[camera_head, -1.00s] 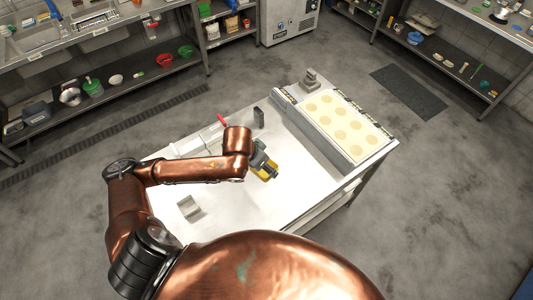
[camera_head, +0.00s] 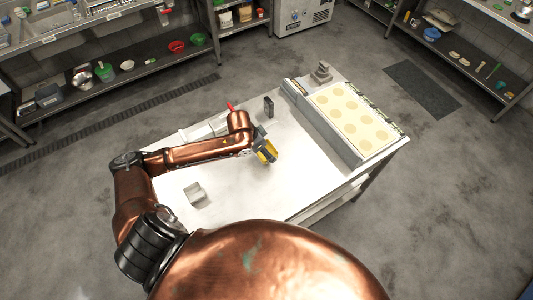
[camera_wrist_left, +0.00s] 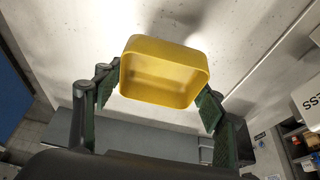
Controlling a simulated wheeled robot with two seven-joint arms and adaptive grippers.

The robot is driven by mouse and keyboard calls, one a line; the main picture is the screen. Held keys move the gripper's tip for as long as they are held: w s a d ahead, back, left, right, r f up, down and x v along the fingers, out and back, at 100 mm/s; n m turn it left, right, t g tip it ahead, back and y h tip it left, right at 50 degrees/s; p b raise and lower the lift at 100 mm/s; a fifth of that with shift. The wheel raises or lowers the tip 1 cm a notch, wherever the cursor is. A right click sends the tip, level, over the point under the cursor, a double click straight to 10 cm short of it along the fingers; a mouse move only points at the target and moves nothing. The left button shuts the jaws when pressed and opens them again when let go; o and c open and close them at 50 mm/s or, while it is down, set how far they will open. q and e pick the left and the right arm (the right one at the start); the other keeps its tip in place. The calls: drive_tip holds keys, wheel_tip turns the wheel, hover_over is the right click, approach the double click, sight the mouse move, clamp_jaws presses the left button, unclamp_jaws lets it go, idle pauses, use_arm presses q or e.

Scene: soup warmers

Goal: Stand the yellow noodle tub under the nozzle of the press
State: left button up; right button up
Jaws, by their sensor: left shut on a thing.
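My left gripper (camera_head: 262,150) is shut on the yellow noodle tub (camera_head: 269,152) over the middle of the white table. In the left wrist view the tub (camera_wrist_left: 162,75) sits between the green-padded fingers of the gripper (camera_wrist_left: 160,98), and it looks empty. In the head view a white machine (camera_head: 205,129) with a red handle (camera_head: 230,105), seemingly the press, lies mostly behind my arm. In the wrist view a white body with the letters "ESS" (camera_wrist_left: 308,98) shows at the right edge, apart from the tub. I cannot see the nozzle. My right gripper is not in view.
The white table (camera_head: 290,190) is bare near its front right. A small grey block (camera_head: 197,195) lies at its left. A dark upright block (camera_head: 268,107) stands behind the tub. A cream board with round yellow spots (camera_head: 350,117) fills the right end.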

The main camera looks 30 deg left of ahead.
use_arm(q)
drive_tip(key=shift+w+a+f, duration=0.2)
drive_tip(key=shift+w+f, duration=0.25)
drive_tip(key=shift+f, duration=0.15)
drive_tip(key=shift+w+a+f, duration=0.2)
drive_tip(key=shift+w+f, duration=0.2)
drive_tip(key=shift+f, duration=0.15)
wheel_tip(320, 180, down, 3)
drive_tip(key=shift+r, duration=0.1)
drive_tip(key=o, duration=1)
drive_tip(key=shift+s, duration=0.1)
